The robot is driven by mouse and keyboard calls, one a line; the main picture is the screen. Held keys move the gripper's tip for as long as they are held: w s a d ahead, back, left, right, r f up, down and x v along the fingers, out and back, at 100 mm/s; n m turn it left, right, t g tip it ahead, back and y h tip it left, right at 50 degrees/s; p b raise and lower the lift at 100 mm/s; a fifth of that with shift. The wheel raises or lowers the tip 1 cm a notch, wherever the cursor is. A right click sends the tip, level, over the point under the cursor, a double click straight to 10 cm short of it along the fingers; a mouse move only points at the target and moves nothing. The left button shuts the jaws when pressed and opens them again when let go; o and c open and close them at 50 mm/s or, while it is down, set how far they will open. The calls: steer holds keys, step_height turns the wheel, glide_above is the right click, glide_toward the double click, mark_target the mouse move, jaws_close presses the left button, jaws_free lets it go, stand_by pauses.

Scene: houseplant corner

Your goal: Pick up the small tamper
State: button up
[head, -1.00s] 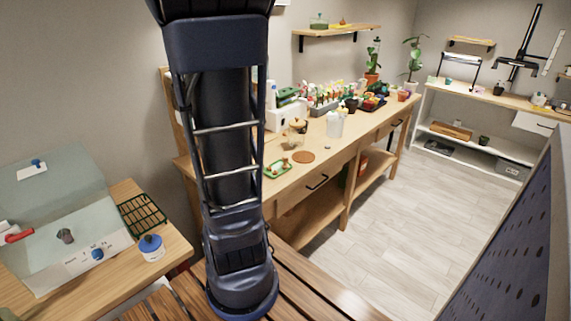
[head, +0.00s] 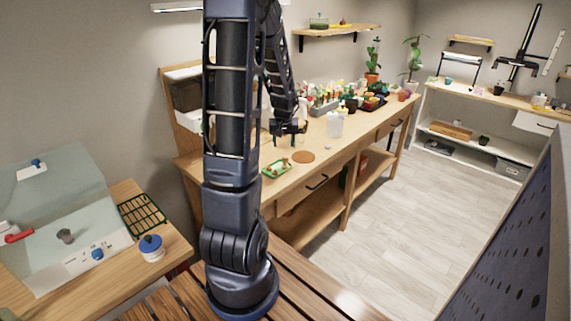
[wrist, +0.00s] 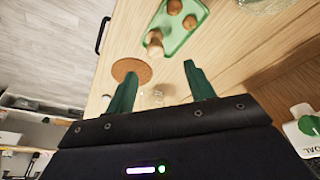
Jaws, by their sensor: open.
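A green tray (wrist: 182,37) holds several small brown wooden pieces; it also shows on the workbench in the head view (head: 268,174). Two pieces have round brown tops, one at the tray's far edge (wrist: 175,7) and one beside it (wrist: 189,22). A paler wooden piece (wrist: 154,42) is at the tray's near left end. These look like tampers, but I cannot tell which is the small one. My gripper (wrist: 160,80) is open and empty, with green fingers, above the bench and short of the tray. It also shows over the bench in the head view (head: 288,140).
A round cork mat (wrist: 132,70) lies left of the tray. Clear glass (wrist: 157,97) shows faintly between my fingers. A white bottle (head: 335,124) and crowded pots stand farther along the workbench (head: 325,145). A white container with a green cap (wrist: 303,122) is at right.

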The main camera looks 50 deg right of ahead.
mark_target(285, 157)
steer(key=shift+s+d+x, duration=0.1)
steer(key=shift+x, duration=1.75)
steer(key=shift+s+d+x, duration=0.1)
steer(key=shift+s+x, duration=0.05)
steer(key=shift+x, duration=1.75)
steer(key=shift+s+d+x, duration=0.1)
steer(key=shift+d+x, duration=0.05)
steer(key=shift+x, duration=1.7)
steer(key=c, duration=1)
steer(key=shift+c, duration=0.2)
